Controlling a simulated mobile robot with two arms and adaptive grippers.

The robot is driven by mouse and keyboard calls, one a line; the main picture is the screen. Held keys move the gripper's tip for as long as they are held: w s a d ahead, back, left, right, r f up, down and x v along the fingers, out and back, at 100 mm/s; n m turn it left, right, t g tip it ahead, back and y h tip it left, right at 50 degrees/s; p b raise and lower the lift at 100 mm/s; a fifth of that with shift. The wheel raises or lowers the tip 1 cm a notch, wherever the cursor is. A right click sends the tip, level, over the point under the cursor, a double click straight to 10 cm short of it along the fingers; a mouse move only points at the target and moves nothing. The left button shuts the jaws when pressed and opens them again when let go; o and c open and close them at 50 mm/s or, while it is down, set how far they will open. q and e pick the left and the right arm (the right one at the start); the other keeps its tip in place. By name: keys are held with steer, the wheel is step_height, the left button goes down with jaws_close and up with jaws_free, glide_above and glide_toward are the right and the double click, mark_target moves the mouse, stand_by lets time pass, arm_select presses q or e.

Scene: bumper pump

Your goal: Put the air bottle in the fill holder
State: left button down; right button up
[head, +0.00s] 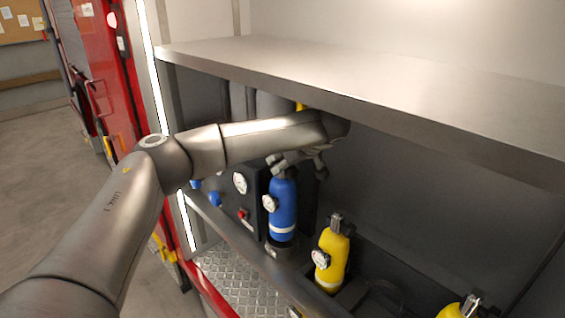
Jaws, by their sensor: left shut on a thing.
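A blue air bottle (283,208) with a pale band low on it and a round gauge on its left side stands upright in the compartment. My left gripper (297,165) reaches in under the shelf from the left and is shut at the top of the blue bottle, around its neck; the exact finger contact is small and dark. The bottle's foot is at a dark holder (279,250) beside the gauge panel; I cannot tell whether it is fully seated. My right gripper is not in view.
A yellow bottle (332,255) stands to the right, and another yellow bottle (459,309) is cut off at the bottom edge. A dark panel with a gauge (240,183) is left of the blue bottle. A metal shelf (400,85) hangs low above my arm.

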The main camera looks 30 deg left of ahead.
mark_target(286, 178)
arm_select(q)
steer(key=shift+f+b, duration=1.9)
steer(key=shift+f, duration=0.95)
steer(key=c, duration=1.1)
jaws_free()
steer(key=shift+s, duration=0.15)
steer(key=shift+c, duration=0.2)
steer(key=shift+d, duration=0.25)
steer(key=b+v, duration=0.3)
steer(key=v, duration=0.8)
steer(key=shift+a, duration=0.15)
steer(key=shift+s+d+r, duration=0.2)
steer(key=shift+r, duration=0.2)
